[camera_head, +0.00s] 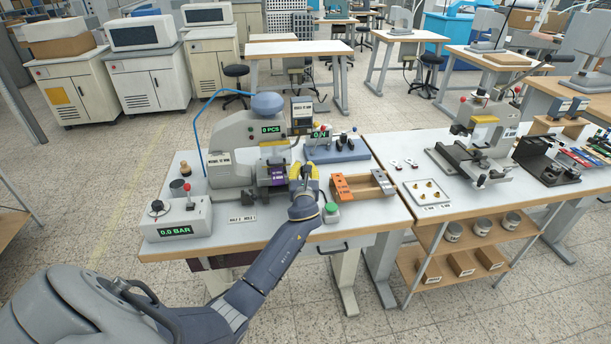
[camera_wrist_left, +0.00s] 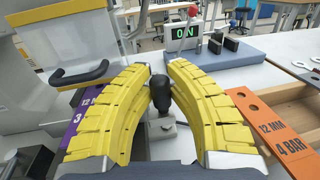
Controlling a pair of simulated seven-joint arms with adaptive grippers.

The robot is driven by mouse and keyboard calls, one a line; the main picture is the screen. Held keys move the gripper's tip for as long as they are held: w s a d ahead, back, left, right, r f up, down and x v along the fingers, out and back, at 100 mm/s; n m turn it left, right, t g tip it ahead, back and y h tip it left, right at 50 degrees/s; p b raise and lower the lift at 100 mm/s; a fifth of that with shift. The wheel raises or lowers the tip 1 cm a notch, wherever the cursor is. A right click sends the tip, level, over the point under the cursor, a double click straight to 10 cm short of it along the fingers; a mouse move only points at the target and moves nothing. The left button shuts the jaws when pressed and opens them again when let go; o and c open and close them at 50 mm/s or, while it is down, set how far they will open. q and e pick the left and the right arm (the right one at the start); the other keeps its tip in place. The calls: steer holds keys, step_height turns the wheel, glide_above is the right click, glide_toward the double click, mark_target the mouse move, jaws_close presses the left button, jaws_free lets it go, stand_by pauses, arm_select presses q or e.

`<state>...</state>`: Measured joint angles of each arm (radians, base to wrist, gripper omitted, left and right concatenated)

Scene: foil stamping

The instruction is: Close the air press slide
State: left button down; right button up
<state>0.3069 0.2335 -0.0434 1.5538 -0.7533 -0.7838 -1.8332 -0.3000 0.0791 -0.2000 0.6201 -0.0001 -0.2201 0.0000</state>
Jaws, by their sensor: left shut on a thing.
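The grey air press (camera_head: 235,150) stands on the left table, with a "0 PCS" display. The black knob (camera_wrist_left: 162,92) on the slide's small metal block (camera_wrist_left: 163,127) is between my left gripper's yellow fingers (camera_wrist_left: 160,72) in the left wrist view. The fingers are shut on this knob. In the head view my left gripper (camera_head: 306,175) is at the press's right side and hides the knob. A purple block (camera_head: 278,176) sits at the press just left of my gripper; it also shows in the left wrist view (camera_wrist_left: 88,118). My right gripper is not in view.
An orange block (camera_head: 348,189) in a wooden holder lies right of my gripper. A green button (camera_head: 331,208) is close to my wrist. A "0.0 BAR" box (camera_head: 176,218) stands at the front left.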

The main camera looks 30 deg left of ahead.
arm_select(q)
steer(key=shift+w+a, duration=0.2)
steer(key=shift+w, duration=0.05)
steer(key=c, duration=1.3)
jaws_free()
steer(key=v, duration=1.2)
